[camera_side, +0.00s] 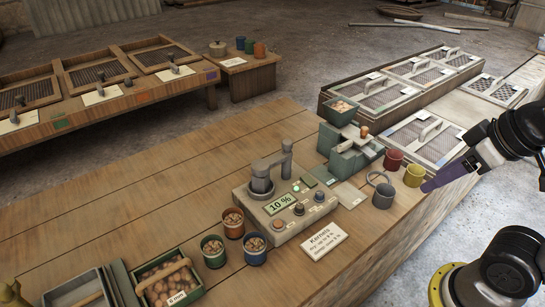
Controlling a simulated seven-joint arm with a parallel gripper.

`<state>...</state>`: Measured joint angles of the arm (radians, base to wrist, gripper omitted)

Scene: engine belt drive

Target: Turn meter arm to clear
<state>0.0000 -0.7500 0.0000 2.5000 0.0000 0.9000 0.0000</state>
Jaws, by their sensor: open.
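The meter (287,228) is a grey box on the wooden bench, with a small screen reading "10 %" and several knobs along its front. Its grey meter arm (272,165) stands on an upright post at the back right and reaches left over a round grey cup (261,187). The arm's end appears to sit above the cup; I cannot tell whether they touch. A small green light shows beside the post. My gripper (428,187) is at the right, beyond the yellow cup and apart from the meter. Its purple finger points left, and it looks empty.
Red (393,160) and yellow (414,175) cups and a grey mug (382,195) stand between gripper and meter. A green device (352,155) is behind them. Kernel cups (213,251) and a nut crate (167,278) are front left.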

